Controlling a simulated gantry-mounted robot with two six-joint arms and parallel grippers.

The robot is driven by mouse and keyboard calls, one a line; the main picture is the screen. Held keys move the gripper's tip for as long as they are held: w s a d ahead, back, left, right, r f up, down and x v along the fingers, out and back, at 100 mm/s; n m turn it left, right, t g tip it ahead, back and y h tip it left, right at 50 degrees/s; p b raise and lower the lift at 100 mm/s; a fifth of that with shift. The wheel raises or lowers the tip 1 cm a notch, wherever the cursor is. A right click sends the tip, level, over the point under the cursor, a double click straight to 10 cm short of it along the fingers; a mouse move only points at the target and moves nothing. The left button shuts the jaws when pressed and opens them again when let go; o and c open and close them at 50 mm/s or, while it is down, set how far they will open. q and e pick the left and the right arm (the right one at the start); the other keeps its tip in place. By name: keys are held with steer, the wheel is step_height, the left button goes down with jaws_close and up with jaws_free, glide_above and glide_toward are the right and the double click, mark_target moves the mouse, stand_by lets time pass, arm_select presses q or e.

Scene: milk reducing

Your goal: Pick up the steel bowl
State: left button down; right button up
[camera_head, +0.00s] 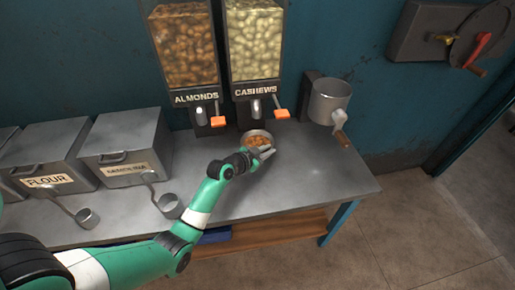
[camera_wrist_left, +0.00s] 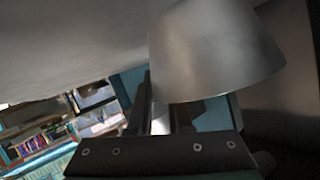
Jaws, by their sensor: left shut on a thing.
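The steel bowl (camera_head: 246,137) is at the counter's back edge below the cashew dispenser, with brown nuts inside. My left gripper (camera_head: 262,153) is at the bowl's near side and shut on it. In the left wrist view the bowl (camera_wrist_left: 215,50) fills the upper middle as a smooth metal shape, with the fingers of my left gripper (camera_wrist_left: 160,110) against its edge. Part of the bowl's near side is hidden by the gripper. Whether it is clear of the counter cannot be told. My right gripper is not in view.
Almond (camera_head: 185,45) and cashew (camera_head: 254,40) dispensers with orange levers stand behind the bowl. Metal bins (camera_head: 125,140) with scoops stand at left. A metal hopper with a wooden handle (camera_head: 328,100) is at right. The counter's right end (camera_head: 310,180) is clear.

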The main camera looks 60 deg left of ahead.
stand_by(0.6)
arm_select(q)
step_height(320, 180, up, 4)
steer(key=p, duration=0.3)
steer(key=shift+s, duration=0.1)
steer(key=s+d+r+p, duration=0.4)
steer(key=d+r+p, duration=0.5)
steer(key=d, duration=0.4)
steer(key=shift+s+d, duration=0.15)
steer(key=shift+d, duration=0.05)
